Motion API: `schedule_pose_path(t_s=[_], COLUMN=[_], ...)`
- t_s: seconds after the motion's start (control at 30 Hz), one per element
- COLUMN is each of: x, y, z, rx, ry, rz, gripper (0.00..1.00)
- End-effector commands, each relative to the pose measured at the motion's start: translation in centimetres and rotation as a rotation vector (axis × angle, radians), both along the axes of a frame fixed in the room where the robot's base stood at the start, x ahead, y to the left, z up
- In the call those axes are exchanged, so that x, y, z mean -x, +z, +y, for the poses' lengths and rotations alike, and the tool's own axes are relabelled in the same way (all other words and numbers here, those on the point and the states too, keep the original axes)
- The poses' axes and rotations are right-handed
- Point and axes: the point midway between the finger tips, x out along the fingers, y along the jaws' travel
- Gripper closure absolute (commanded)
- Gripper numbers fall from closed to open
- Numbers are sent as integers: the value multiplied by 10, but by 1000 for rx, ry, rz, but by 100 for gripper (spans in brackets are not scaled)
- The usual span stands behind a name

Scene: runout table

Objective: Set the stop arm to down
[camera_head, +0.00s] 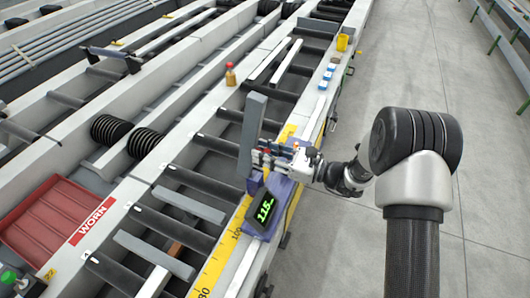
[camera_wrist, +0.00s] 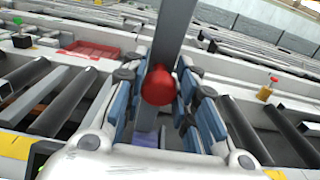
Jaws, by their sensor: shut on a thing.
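The stop arm (camera_head: 252,125) is a flat grey bar that stands raised, roughly upright, beside the blue-grey stop carriage (camera_head: 284,190) on the near rail. In the wrist view the bar (camera_wrist: 174,32) rises through the middle of the picture. A round red knob (camera_wrist: 158,86) sits on it. My gripper (camera_head: 268,158) reaches in from the right, and in the wrist view its blue-padded fingers (camera_wrist: 158,100) are on both sides of the knob, shut on it. The carriage display (camera_head: 264,211) reads about 115 in green. The bar's lower end is partly hidden by my gripper.
A yellow scale (camera_head: 217,262) runs along the near rail. Loose grey bars (camera_head: 153,254) lie across the rollers at lower left. A red tray (camera_head: 55,221) marked WORN sits farther left. A bottle (camera_head: 230,75) and a yellow cup (camera_head: 342,42) stand beyond. The floor at right is clear.

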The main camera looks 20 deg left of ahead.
Motion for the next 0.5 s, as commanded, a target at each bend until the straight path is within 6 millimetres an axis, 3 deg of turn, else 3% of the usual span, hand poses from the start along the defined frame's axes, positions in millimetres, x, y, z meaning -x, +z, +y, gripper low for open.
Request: schedule_pose_path(t_s=[0.23, 0.5], x=[0, 0], y=[0, 0], z=[0, 0], rx=[0, 1], ry=[0, 1], rz=[1, 1], gripper=[99, 100])
